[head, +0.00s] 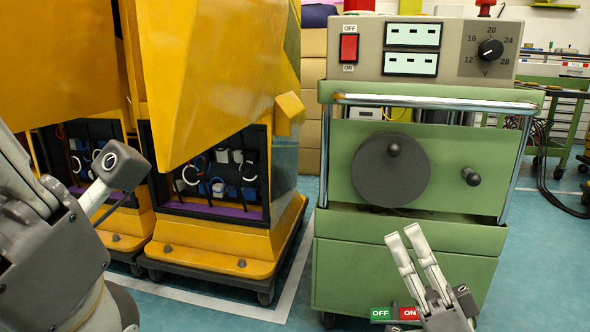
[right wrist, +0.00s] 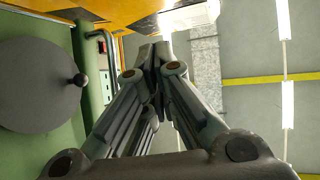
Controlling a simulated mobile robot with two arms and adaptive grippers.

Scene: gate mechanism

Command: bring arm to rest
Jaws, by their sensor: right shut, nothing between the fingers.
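My right gripper (head: 412,233) is in front of the lower part of the green machine cabinet (head: 345,265). Its two pale fingers point up and are close together, with nothing between them. The right wrist view shows the same fingers (right wrist: 155,55) shut and empty, pointing away from the camera. My left arm (head: 50,250) comes in at the left edge, in front of the yellow machine. Its fingertips cannot be made out.
The cabinet has a dark round disc with a knob (head: 375,172), a second knob (head: 471,177), a red switch (head: 349,47), a dial (head: 490,50) and chrome rails. A yellow machine (head: 225,95) stands at left. A green-and-red OFF/ON label (head: 394,314) shows low.

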